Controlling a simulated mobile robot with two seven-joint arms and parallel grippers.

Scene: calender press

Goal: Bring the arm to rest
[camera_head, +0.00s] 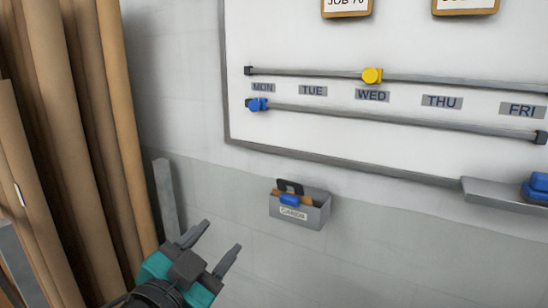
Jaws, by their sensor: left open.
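My left gripper (213,247) is in the lower left of the head view, with teal sides and dark grey fingers. Its two fingers are apart and nothing shows between them. It points up and to the right, in front of the wall, below and left of a grey box labelled CARDS (300,213). My right gripper is not in view.
Tall brown rolls (85,130) stand close on the left. A whiteboard (400,145) carries two rails; a yellow slider (372,75) sits above WED and a blue slider (257,104) below MON. A tray (490,192) with a blue object (537,187) is at right.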

